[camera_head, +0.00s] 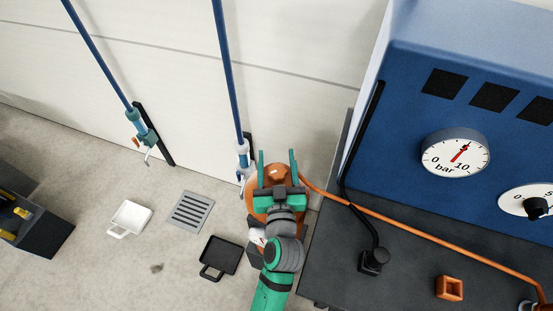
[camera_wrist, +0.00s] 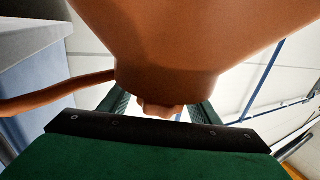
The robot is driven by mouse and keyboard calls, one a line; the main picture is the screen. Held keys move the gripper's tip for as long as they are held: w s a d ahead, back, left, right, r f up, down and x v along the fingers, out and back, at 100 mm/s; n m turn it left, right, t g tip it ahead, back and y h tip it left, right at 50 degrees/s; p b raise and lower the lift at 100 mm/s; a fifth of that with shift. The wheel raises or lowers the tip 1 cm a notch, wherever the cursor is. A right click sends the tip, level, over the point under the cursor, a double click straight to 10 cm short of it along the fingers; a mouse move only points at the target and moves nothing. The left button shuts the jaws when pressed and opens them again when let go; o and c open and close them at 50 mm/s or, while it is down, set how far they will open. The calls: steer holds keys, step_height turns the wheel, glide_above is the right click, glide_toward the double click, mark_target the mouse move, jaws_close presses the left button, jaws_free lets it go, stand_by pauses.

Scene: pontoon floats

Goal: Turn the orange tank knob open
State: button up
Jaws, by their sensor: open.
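The orange tank (camera_head: 262,186) stands on the floor beside the dark bench, mostly hidden under my arm; in the wrist view its smooth orange body (camera_wrist: 170,35) fills the top middle. A small orange lobed piece (camera_wrist: 160,110), which looks like the knob, shows below the body in the wrist view, its lower part hidden behind my gripper's dark edge. My green gripper (camera_head: 277,155) is open over the tank, one finger on each side of the orange top. In the wrist view the fingers (camera_wrist: 160,98) flank the lobed piece; whether they touch it I cannot tell.
An orange hose (camera_head: 400,222) runs from the tank across the dark bench (camera_head: 330,255). A blue panel (camera_head: 400,90) with a bar gauge (camera_head: 455,152) stands at right. Blue poles (camera_head: 229,70) rise behind the tank. A black dustpan-like tray (camera_head: 221,256) and a floor grate (camera_head: 190,211) lie left.

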steer(key=shift+w+m+h, duration=0.1)
steer(key=shift+m+h, duration=0.2)
steer(key=shift+h, duration=0.1)
steer(key=shift+w+d, duration=0.1)
steer(key=shift+d, duration=0.05)
steer(key=shift+m+h, duration=0.3)
steer(key=shift+h, duration=0.2)
steer(key=shift+d+m+h, duration=0.35)
steer(key=shift+m+h, duration=0.25)
steer(key=shift+h, duration=0.3)
steer(key=shift+s+h, duration=0.2)
steer(key=shift+h, duration=0.2)
steer(key=shift+m+h, duration=0.4)
steer(key=shift+m, duration=0.1)
steer(key=shift+d+m+g+h, duration=0.2)
steer(key=shift+m+g+h, duration=0.1)
steer(key=shift+m+h, duration=0.4)
